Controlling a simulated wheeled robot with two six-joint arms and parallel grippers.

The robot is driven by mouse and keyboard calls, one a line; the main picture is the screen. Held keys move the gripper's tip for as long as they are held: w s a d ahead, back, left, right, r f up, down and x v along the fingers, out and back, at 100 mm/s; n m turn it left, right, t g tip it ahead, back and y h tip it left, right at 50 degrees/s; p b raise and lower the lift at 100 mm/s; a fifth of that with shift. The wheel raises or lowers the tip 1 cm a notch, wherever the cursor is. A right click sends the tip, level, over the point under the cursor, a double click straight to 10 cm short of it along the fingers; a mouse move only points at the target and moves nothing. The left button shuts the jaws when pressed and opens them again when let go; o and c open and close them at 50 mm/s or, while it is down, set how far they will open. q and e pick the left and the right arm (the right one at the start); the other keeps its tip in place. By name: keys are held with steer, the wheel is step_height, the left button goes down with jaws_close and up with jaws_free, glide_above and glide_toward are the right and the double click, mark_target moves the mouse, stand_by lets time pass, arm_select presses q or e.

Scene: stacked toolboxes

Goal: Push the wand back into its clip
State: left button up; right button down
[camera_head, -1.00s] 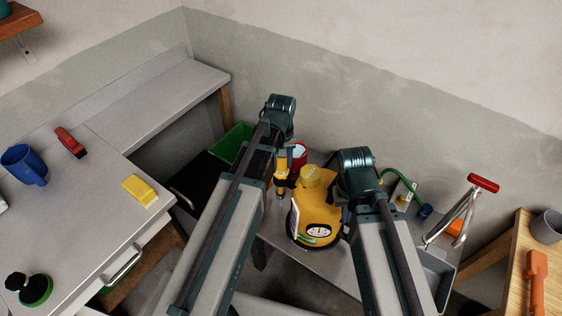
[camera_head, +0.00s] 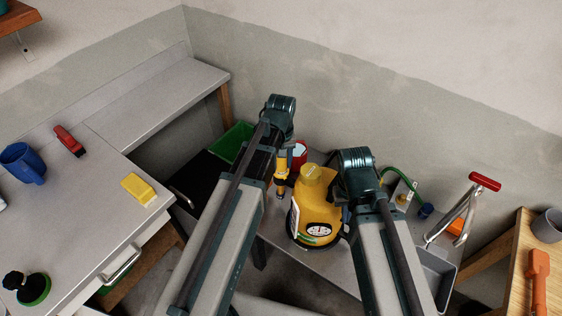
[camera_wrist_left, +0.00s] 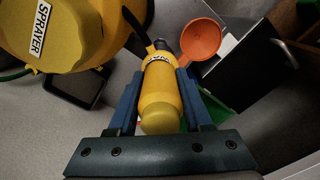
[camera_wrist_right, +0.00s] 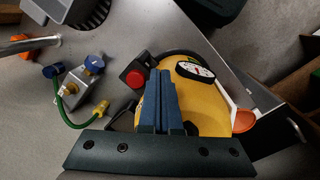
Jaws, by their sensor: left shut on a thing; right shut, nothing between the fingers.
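The yellow sprayer tank (camera_head: 318,214) with a round gauge stands on the bench between my arms; its label shows in the left wrist view (camera_wrist_left: 52,35). The wand's yellow handle (camera_wrist_left: 160,92) is between the blue fingers of my left gripper (camera_wrist_left: 159,76), shut on it beside the tank. The handle also shows in the head view (camera_head: 282,168). A black piece (camera_wrist_left: 135,25) lies between tank and handle; I cannot tell if it is the clip. My right gripper (camera_wrist_right: 164,75) is shut and empty, close in front of the tank (camera_wrist_right: 207,103). Contact is unclear.
An orange funnel (camera_wrist_left: 201,38) is just beyond the wand. A red button (camera_wrist_right: 135,80) and a fitting with a green hose (camera_wrist_right: 75,85) lie left of my right fingers. A grey tray (camera_head: 436,270) and a red-handled metal tool (camera_head: 462,215) stand at the right.

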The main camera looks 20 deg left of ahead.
arm_select(q)
steer(key=shift+f+b, duration=0.45)
steer(key=shift+f, duration=0.05)
arm_select(e)
steer(key=shift+f, duration=0.5)
arm_select(q)
steer(key=o, duration=1.3)
steer(key=shift+r, duration=0.1)
arm_select(e)
steer(key=shift+r, duration=0.1)
